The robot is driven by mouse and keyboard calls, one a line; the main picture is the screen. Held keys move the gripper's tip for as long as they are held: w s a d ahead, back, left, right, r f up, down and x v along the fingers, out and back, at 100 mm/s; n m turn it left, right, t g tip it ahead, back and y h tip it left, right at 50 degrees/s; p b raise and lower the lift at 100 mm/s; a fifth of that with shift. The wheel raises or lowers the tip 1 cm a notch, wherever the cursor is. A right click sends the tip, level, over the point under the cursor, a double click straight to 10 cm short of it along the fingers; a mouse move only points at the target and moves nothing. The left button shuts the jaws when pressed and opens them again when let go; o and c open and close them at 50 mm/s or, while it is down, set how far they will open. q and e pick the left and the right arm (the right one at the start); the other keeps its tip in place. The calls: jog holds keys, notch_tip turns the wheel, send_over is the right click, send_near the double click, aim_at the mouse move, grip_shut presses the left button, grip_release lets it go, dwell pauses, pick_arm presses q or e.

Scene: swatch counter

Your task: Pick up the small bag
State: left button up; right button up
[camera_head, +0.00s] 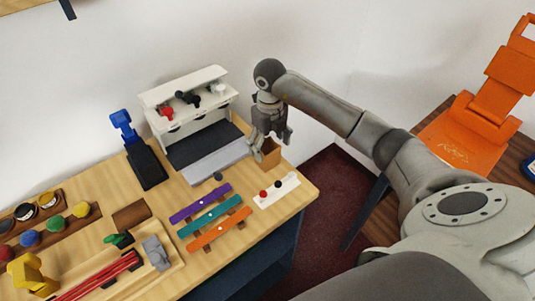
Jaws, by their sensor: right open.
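The small bag (270,156) is a little brown bag standing near the right back edge of the wooden counter. My right gripper (268,147) points down right at the bag, with its fingers in front of and over the bag's upper part. The gripper is open. Its fingers hide part of the bag, and I cannot tell whether they touch it. My left gripper does not show.
A white machine with a grey tray (217,160) stands left of the bag. A white plate (277,190) with red and black knobs lies in front. Purple, teal and orange bars (220,228) lie nearby. The counter's right edge is close to the bag.

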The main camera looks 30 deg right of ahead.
aim_at(271, 150)
jog(key=shift+a+f+p, duration=0.15)
jog(key=shift+f+p, duration=0.2)
jog(key=shift+f, duration=0.8)
jog(key=shift+a+f+p, duration=0.15)
jog(key=shift+f+p, duration=0.2)
jog(key=shift+f, duration=0.75)
jog(key=shift+c, duration=0.2)
jog(key=c, duration=0.7)
